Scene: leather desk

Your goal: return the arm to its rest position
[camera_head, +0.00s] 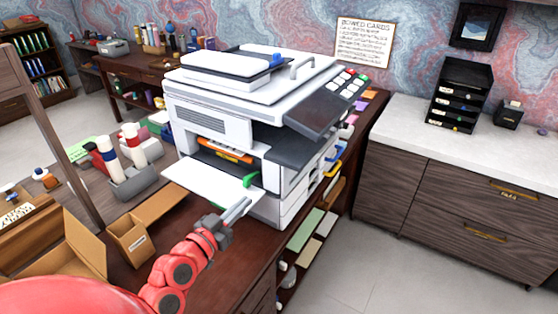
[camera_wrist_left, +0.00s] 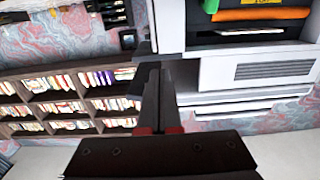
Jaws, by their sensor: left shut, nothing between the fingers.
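My left arm, red with dark joints, comes in from the lower left in the head view. My left gripper (camera_head: 236,211) is shut and empty, above the desk in front of the printer's lower front corner. In the left wrist view its dark fingers (camera_wrist_left: 158,92) are together, with the printer's white side (camera_wrist_left: 235,75) to their right. The white and grey printer (camera_head: 215,130) stands on the dark brown desk (camera_head: 205,275). Its white side tray (camera_head: 200,185) sticks out just behind my gripper. I cannot tell whether they touch. My right gripper is not in view.
Open cardboard boxes (camera_head: 130,238) and a grey holder with bottles (camera_head: 135,180) stand on the desk left of my gripper. A wooden post (camera_head: 55,150) rises at the left. A white-topped cabinet (camera_head: 440,185) stands at the right, with clear floor (camera_head: 370,265) before it.

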